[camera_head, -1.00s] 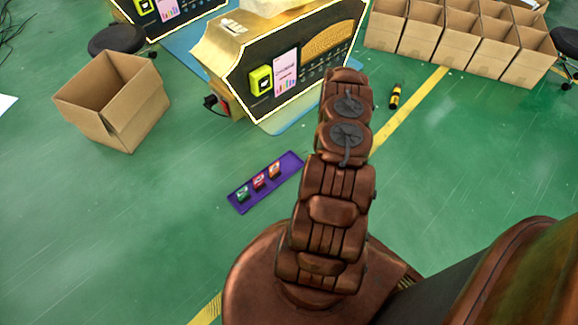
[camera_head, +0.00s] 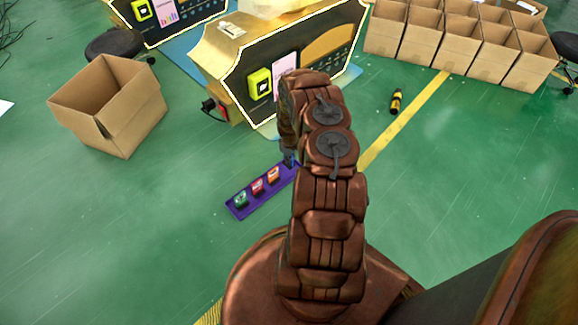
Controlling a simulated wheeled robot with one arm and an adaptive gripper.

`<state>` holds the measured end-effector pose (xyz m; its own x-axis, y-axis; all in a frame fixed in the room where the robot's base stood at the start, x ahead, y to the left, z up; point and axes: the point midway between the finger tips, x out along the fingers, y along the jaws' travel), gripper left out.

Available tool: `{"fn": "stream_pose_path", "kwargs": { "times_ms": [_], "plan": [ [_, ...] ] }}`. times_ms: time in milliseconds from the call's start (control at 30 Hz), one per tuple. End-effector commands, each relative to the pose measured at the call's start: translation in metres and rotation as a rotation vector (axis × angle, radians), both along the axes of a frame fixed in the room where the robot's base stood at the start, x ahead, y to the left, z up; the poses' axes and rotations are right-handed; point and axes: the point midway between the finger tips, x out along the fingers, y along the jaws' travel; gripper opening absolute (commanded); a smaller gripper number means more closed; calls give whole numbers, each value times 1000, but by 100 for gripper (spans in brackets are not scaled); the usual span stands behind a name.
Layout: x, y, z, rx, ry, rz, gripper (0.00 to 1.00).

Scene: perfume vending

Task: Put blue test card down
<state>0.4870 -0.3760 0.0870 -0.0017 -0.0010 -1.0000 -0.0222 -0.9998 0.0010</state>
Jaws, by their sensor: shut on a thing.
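A purple tray (camera_head: 283,182) lies on the green floor in the head view. It holds a green card (camera_head: 240,199), a red card (camera_head: 257,187) and an orange card (camera_head: 272,175) in a row. My gripper (camera_head: 289,160) is at the tray's far right end, beyond the orange card, partly hidden by my arm. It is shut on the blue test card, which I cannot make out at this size. Whether the card touches the tray cannot be told.
A vending machine (camera_head: 240,62) with a yellow-green panel stands just behind the tray. An open cardboard box (camera_head: 125,115) is at the left, and several more stand at the back right. A yellow-black can (camera_head: 396,101) is on the floor to the right. Floor left of the tray is clear.

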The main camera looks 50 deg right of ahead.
Motion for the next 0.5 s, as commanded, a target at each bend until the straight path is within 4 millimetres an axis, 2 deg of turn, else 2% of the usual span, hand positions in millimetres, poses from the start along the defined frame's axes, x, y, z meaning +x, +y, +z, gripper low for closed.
{"fn": "stream_pose_path", "kwargs": {
  "times_ms": [100, 200, 500],
  "plan": [
    [1, 2, -22, 2, 0, -2, 0],
    [1, 2, -35, 1, 0, 0, 0],
    [1, 2, -36, 0, 0, 1, 0]
  ]
}}
